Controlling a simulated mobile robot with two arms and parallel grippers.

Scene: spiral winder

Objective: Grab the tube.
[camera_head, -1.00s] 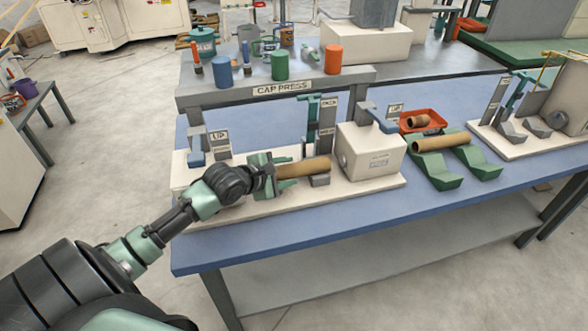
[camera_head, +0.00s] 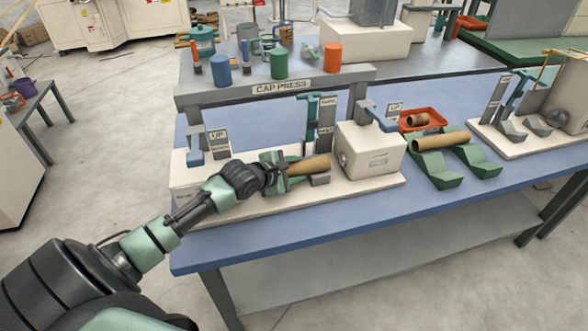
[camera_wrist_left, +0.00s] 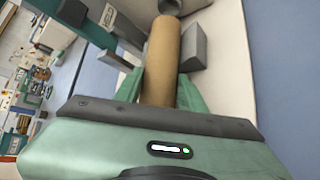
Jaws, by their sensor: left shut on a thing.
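A brown cardboard tube (camera_head: 310,165) lies across the cap press on its cream base (camera_head: 350,189). My left gripper (camera_head: 296,168) is shut on the tube, near its left end. In the left wrist view the tube (camera_wrist_left: 163,60) runs away from the palm, with the green fingers (camera_wrist_left: 160,92) along both sides of it. A grey support block (camera_wrist_left: 196,47) stands beside the tube there. The tube's near end is hidden by the gripper. My right gripper is not in view.
A cream press block (camera_head: 372,148) stands right of the tube. Another tube (camera_head: 441,141) lies on green cradles (camera_head: 440,172), with a red bin (camera_head: 423,119) behind. A raised shelf (camera_head: 262,89) with several cups stands behind. The blue table's (camera_head: 300,217) front strip is clear.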

